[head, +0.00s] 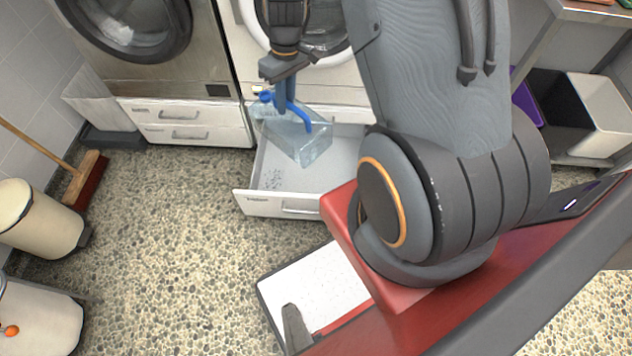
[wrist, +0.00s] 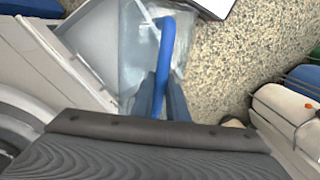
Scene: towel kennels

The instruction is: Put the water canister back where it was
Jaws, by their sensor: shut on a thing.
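The water canister (head: 303,137) is a clear, bluish box with a blue handle and blue cap. My gripper (head: 287,100) is shut on its blue handle and holds it tilted, over or just in front of the open drawer (head: 262,183) below the right washing machine. In the wrist view the blue handle (wrist: 165,50) runs between the fingers (wrist: 160,98), with the clear canister body beyond it. The canister hides part of the drawer. The visible part of the drawer floor looks empty apart from small dark specks. I cannot tell the exact height of the canister above the drawer.
A left washing machine (head: 160,50) stands above closed drawers (head: 185,125). A broom (head: 82,180) and a cream bin (head: 38,220) stand at the left. A white bin (head: 598,115) is on a shelf at the right. The speckled floor (head: 170,240) left of the open drawer is clear.

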